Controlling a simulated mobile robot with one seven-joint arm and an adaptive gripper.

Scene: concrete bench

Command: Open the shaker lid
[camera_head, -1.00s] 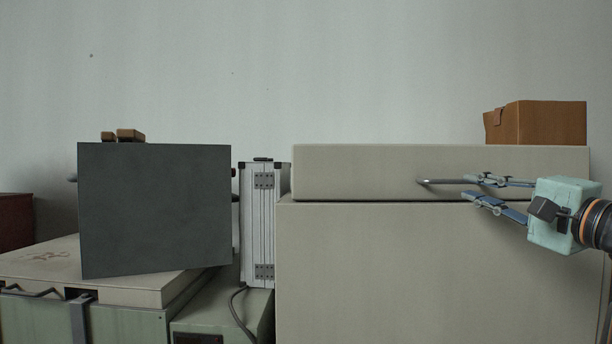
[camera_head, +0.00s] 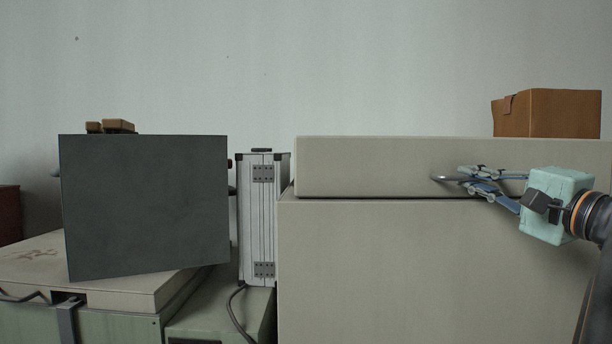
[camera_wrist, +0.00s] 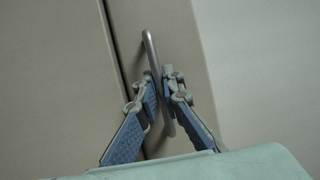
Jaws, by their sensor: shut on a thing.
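The shaker is a large beige box (camera_head: 430,270) at the right in the head view, with a beige lid (camera_head: 360,165) on top. A thin dark seam runs between lid and box, and the lid lies flat. A metal bar handle (camera_head: 440,178) sticks out from the lid's front; it also shows in the wrist view (camera_wrist: 150,48). My gripper (camera_head: 474,181) has come in from the right and is shut on the handle. In the wrist view its two blue-padded fingers (camera_wrist: 161,90) stand on either side of the bar.
A brown cardboard box (camera_head: 548,113) sits at the back right, behind or on the lid. A silver case (camera_head: 262,220) stands close to the left of the shaker. A dark grey panel (camera_head: 145,205) stands on a crate (camera_head: 110,310) at the left. The wall above is bare.

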